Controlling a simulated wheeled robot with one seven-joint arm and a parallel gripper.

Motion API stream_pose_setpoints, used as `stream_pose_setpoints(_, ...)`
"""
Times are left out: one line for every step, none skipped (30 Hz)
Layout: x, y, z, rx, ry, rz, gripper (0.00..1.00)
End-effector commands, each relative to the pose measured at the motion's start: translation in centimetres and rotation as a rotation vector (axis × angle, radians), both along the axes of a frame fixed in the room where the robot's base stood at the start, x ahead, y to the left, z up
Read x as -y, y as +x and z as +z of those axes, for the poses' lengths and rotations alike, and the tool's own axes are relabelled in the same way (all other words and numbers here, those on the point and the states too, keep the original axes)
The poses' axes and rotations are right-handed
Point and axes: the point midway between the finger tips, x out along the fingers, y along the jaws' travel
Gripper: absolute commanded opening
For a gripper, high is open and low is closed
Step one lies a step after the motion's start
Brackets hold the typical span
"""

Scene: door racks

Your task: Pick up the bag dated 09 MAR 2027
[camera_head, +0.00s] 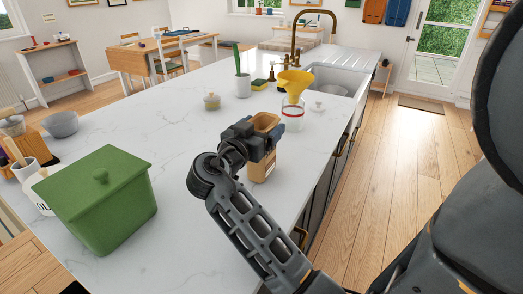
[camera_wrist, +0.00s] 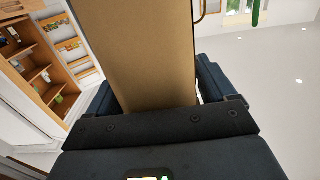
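A jar with a yellow funnel (camera_head: 294,84) stands just behind the bag. A green lidded bin (camera_head: 105,215) is at the front left of the island (camera_head: 190,235). The middle counter is clear.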

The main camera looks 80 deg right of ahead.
Motion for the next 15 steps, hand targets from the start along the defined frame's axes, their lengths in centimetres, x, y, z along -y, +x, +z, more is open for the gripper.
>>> stream_pose_setpoints(-0.01,0.0,0.01,0.0,0.0,0.0,0.79)
stream_pose_setpoints(-0.01,0.0,0.02,0.0,0.0,0.0,0.76)
stream_pose_setpoints(-0.02,0.0,0.02,0.0,0.0,0.0,0.72)
stream_pose_setpoints(-0.02,0.01,0.02,0.0,0.0,0.0,0.69)
stream_pose_setpoints(-0.02,0.0,0.02,0.0,0.0,0.0,0.66)
stream_pose_setpoints(-0.02,0.0,0.02,0.0,0.0,0.0,0.62)
stream_pose_setpoints(-0.02,0.0,0.02,0.0,0.0,0.0,0.6)
stream_pose_setpoints(-0.02,0.0,0.02,0.0,0.0,0.0,0.57)
stream_pose_setpoints(-0.02,0.0,0.03,0.0,0.0,0.0,0.53)
stream_pose_setpoints(-0.02,0.0,0.03,0.0,0.0,0.0,0.5)
stream_pose_setpoints(-0.02,0.0,0.03,0.0,0.0,0.0,0.47)
stream_pose_setpoints(-0.02,0.0,0.03,0.0,0.0,0.0,0.43)
stream_pose_setpoints(-0.02,0.0,0.03,0.0,0.0,0.0,0.4)
stream_pose_setpoints(-0.03,0.01,0.03,0.0,0.0,0.0,0.38)
stream_pose_setpoints(-0.03,0.01,0.03,0.0,0.0,0.0,0.34)
